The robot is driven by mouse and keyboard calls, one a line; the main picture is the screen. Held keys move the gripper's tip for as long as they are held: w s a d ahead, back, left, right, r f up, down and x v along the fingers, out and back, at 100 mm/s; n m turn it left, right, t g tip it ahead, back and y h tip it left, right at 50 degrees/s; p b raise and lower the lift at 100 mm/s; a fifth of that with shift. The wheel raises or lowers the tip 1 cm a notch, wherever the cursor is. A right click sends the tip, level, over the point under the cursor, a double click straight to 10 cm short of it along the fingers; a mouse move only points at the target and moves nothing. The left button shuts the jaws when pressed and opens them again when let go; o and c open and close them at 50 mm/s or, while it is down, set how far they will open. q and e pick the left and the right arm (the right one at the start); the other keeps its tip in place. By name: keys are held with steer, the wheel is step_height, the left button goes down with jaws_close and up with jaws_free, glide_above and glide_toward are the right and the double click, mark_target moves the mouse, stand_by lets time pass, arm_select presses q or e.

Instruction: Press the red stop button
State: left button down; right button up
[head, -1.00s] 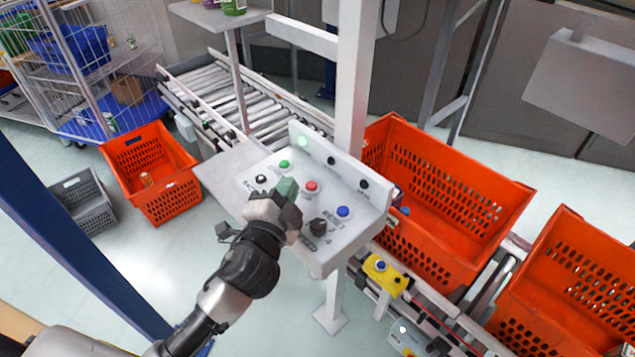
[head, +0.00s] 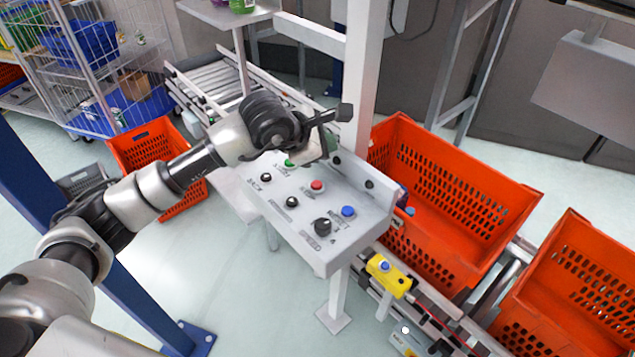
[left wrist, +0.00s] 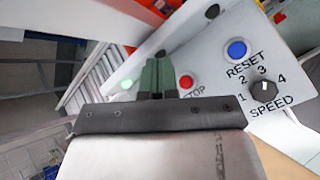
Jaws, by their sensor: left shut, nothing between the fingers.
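The red stop button (head: 317,185) sits in the middle of the sloping grey control panel (head: 285,222), between a green button (head: 289,163) and a blue button (head: 348,211). It also shows in the left wrist view (left wrist: 186,82), just right of the fingers, with part of its label hidden. My left gripper (head: 333,145) is above the panel's back part, behind the red button in the head view. Its green fingers (left wrist: 158,72) are shut and empty, and appear apart from the button. My right gripper is in neither view.
A black speed knob (head: 322,226) and black buttons share the panel. A white post (head: 361,80) stands right behind it. Orange totes (head: 450,180) are on the right, and a yellow box with a blue button (head: 388,275) is below. Open floor lies in front.

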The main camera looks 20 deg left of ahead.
arm_select(q)
steer(key=shift+w+a+r+y, duration=0.1)
steer(key=shift+w+a+y, duration=0.1)
steer(key=shift+a+y, duration=0.25)
steer(key=shift+w+a+r+y, duration=0.1)
steer(key=shift+w+a+y, duration=0.15)
steer(key=shift+a, duration=0.25)
steer(key=shift+f, duration=0.1)
steer(key=b, duration=0.5)
glide_above(318, 185)
step_height(318, 185, down, 8)
steer(key=shift+s+r, duration=0.1)
steer(key=shift+s, duration=0.05)
steer(key=shift+f, duration=0.4)
stand_by(0.9)
steer(key=shift+f+b, duration=0.4)
steer(key=shift+b, duration=0.55)
